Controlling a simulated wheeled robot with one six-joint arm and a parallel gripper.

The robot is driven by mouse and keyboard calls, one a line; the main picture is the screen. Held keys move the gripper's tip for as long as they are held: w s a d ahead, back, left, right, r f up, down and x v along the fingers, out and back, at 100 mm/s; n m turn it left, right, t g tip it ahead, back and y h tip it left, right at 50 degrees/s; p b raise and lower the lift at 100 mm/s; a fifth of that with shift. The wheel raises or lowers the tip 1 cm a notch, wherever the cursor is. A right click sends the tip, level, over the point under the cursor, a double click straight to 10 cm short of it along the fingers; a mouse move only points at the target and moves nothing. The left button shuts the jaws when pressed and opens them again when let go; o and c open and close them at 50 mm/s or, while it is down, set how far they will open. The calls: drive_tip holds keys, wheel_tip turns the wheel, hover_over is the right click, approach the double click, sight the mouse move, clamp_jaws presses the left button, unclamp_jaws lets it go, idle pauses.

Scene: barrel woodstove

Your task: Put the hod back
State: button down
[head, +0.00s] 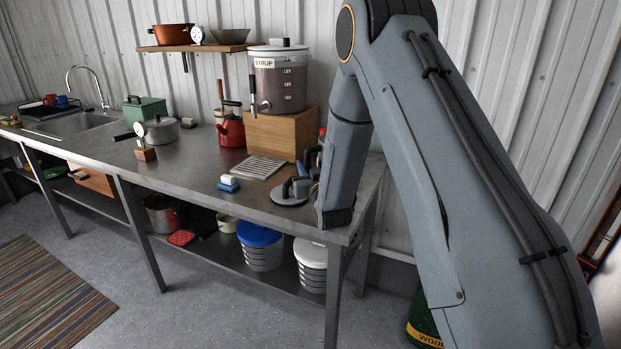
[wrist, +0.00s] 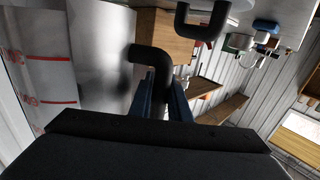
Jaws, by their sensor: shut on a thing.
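My gripper (wrist: 162,92) is shut on a black bent handle (wrist: 151,57) in the wrist view. The handle rises between the blue fingers and bends left at its top. In the head view my arm hangs over the right end of the metal bench (head: 180,175) and hides most of the gripper. A green container (head: 425,325) with a label starting "WOO" stands on the floor at the lower right, partly behind my arm.
A syrup dispenser (head: 277,80) stands on a wooden box (head: 280,133).

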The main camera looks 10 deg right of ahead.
drive_tip(key=shift+d+f+p, duration=0.15)
drive_tip(key=shift+f+p, duration=0.35)
drive_tip(key=shift+f, duration=1.45)
drive_tip(key=shift+f, duration=0.15)
drive_tip(key=c, duration=1.7)
unclamp_jaws()
drive_tip(key=shift+o, duration=0.2)
